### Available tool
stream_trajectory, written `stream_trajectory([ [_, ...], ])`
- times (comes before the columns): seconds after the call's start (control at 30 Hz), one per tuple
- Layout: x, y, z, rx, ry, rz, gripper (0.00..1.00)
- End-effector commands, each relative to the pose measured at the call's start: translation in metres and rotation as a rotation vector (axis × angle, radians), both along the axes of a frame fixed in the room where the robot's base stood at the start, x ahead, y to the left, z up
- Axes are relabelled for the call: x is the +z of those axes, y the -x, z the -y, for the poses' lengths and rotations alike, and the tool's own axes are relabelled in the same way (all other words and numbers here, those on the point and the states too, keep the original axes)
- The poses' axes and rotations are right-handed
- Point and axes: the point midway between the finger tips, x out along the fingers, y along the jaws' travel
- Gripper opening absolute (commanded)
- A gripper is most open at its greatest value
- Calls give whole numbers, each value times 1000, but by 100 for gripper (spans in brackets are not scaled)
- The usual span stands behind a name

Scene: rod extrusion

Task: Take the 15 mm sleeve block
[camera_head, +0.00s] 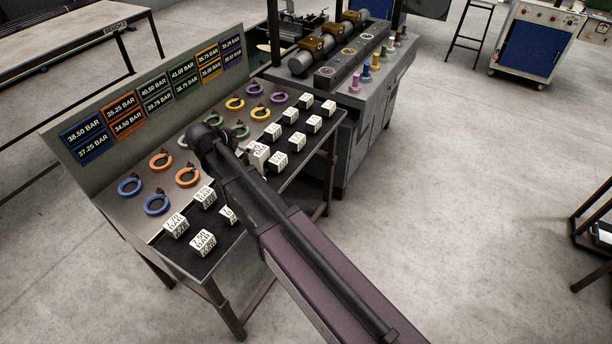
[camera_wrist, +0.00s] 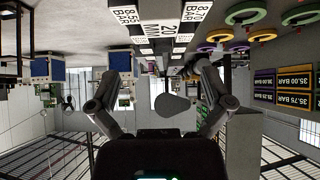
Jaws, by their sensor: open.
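White labelled blocks (camera_head: 201,243) stand in rows on the black front strip of a sloped-board bench in the head view. I cannot read a 15 mm label on any of them, so I cannot tell which is the 15 mm sleeve block. In the wrist view, a block marked 20 MM (camera_wrist: 168,27) sits beyond the fingertips, beside one marked 8.55 BAR (camera_wrist: 125,17). My gripper (camera_wrist: 160,65) is open, with nothing seen held between its fingers. In the head view my arm reaches over the bench, hiding the gripper's fingers and some blocks.
Coloured rings (camera_head: 157,204) lie on the bench behind the blocks, below a board of pressure labels (camera_head: 120,105). A grey machine (camera_head: 340,75) with coloured pegs adjoins the bench's far end. The floor to the right is largely clear.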

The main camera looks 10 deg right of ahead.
Motion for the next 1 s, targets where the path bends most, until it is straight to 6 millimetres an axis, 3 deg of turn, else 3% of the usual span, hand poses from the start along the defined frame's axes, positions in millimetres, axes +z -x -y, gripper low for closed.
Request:
stream_trajectory([
  [0.17, -4, 6, 20, 7, 7, -46, 100],
  [0.37, -16, 26, 73, 42, 13, -183, 100],
  [0.7, -39, 89, 177, 202, -45, -492, 100],
  [1.0, -51, 156, 242, 422, -163, -681, 100],
])
